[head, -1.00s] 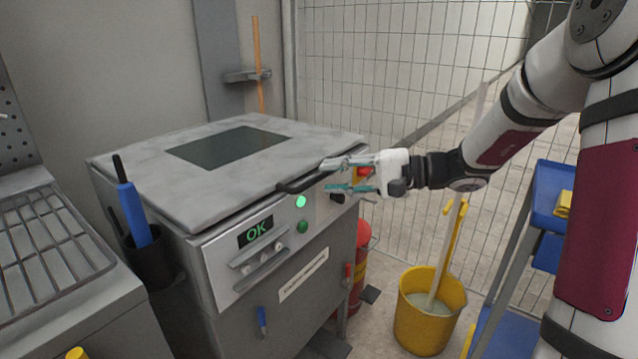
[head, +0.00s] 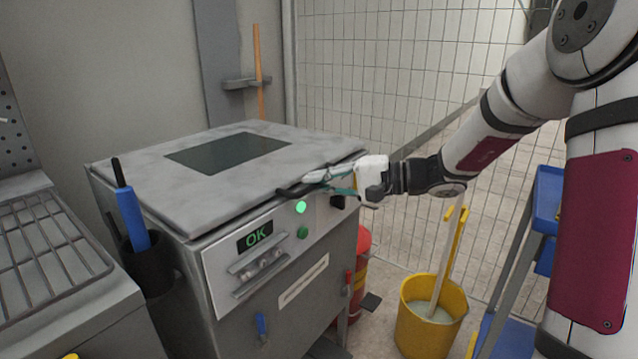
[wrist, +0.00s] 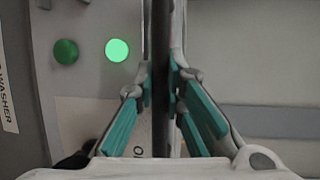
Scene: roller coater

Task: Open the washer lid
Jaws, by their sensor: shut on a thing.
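The washer (head: 225,285) is a grey metal cabinet in the head view. Its flat lid (head: 145,190) has a dark window (head: 228,153) and lies down on the body. A dark bar handle (head: 287,192) sticks out at the lid's front edge. My gripper (head: 328,180) reaches in from the right and is shut on this handle. In the wrist view the teal-padded fingers (wrist: 161,88) press on both sides of the dark handle bar (wrist: 160,35). The fingers hide part of the handle in the head view.
The washer front has a green "OK" display (head: 259,235) and a lit green button (head: 301,207). A yellow bucket (head: 425,335) and a blue cart (head: 545,215) stand to the right. A black holder with a blue-handled brush (head: 133,217) is at the washer's left.

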